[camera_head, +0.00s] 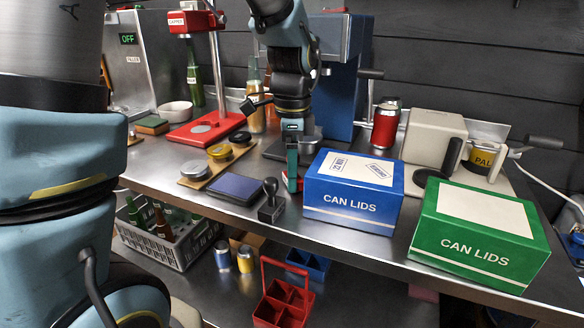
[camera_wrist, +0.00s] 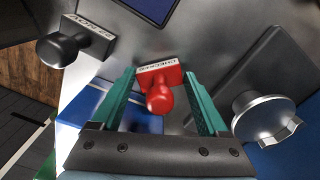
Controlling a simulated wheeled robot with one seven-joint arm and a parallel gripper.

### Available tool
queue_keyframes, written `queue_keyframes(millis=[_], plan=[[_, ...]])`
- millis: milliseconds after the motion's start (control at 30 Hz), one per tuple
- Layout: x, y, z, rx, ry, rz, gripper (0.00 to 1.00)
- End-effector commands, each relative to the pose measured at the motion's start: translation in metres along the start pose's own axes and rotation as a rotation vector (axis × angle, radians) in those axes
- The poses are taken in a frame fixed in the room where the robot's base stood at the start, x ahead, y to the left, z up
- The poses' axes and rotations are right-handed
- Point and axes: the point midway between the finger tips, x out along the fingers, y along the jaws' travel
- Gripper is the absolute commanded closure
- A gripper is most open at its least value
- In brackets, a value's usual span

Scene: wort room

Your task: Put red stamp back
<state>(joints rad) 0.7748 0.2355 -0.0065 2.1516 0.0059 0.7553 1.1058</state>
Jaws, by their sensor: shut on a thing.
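My gripper (camera_head: 292,160) points down over the steel bench, between the black stamp and the blue CAN LIDS box. It is shut on the red stamp (camera_wrist: 160,72), whose lettered block sits between the teal fingertips. The stamp's round red handle points back toward the wrist camera. In the head view, only a bit of the red stamp (camera_head: 287,183) shows at the fingertips, low over the bench; I cannot tell if it touches the bench. The black stamp (camera_head: 271,203) stands upright beside the dark blue ink pad (camera_head: 235,188); it also shows at upper left in the wrist view (camera_wrist: 72,44).
The blue CAN LIDS box (camera_head: 350,212) stands close to the right of my gripper, with the green box (camera_head: 470,253) beyond it. A wooden strip with tins (camera_head: 207,176) and a red capper (camera_head: 200,130) stand to the left. The bench's front edge is near.

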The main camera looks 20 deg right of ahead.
Motion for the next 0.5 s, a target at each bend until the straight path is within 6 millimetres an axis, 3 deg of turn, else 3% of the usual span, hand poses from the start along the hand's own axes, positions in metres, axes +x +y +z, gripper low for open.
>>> queue_keyframes(millis=[133,167,200,333,500], plan=[[0.0039,0.0001,0.0,0.0,0.0,0.0,0.58],[0.0034,0.0001,-0.0001,0.0,0.0,0.0,0.21],[0.003,0.0001,-0.0001,0.0,0.0,0.0,0.16],[0.0029,0.0001,-0.0001,0.0,0.0,0.0,0.02],[0.0028,0.0002,-0.0001,0.0,0.0,0.0,0.0]])
